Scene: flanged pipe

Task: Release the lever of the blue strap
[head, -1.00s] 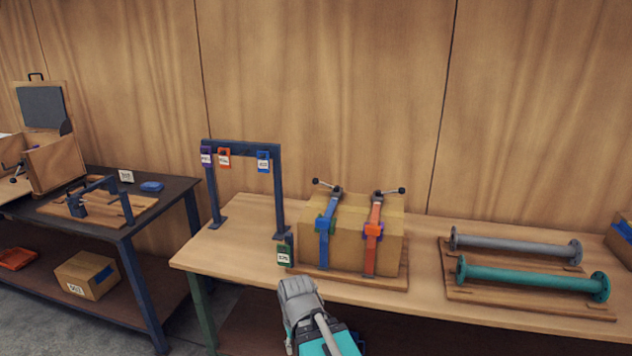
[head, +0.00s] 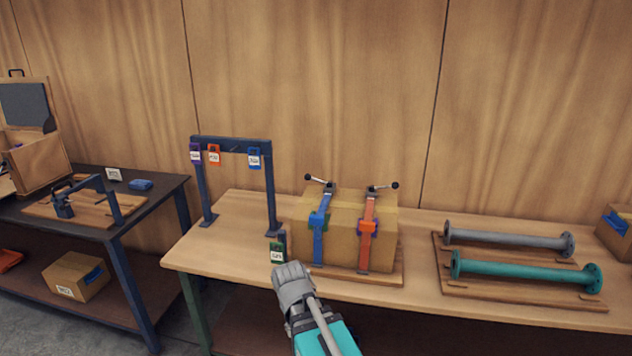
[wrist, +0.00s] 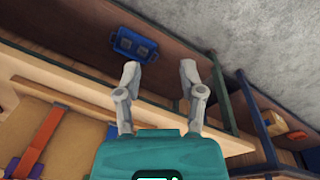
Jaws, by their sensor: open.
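A cardboard box (head: 343,240) stands on a wooden board on the workbench, with two straps around it. The blue strap (head: 318,245) is on the left, and its lever (head: 319,181) sticks up to the left at the box's top, ending in a dark knob.
A dark blue rack (head: 232,147) with tags stands left of the box. A grey pipe (head: 508,238) and a teal flanged pipe (head: 525,272) lie on a board at right. A blue bin (wrist: 134,45) shows in the wrist view. A dark table (head: 150,205) stands left.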

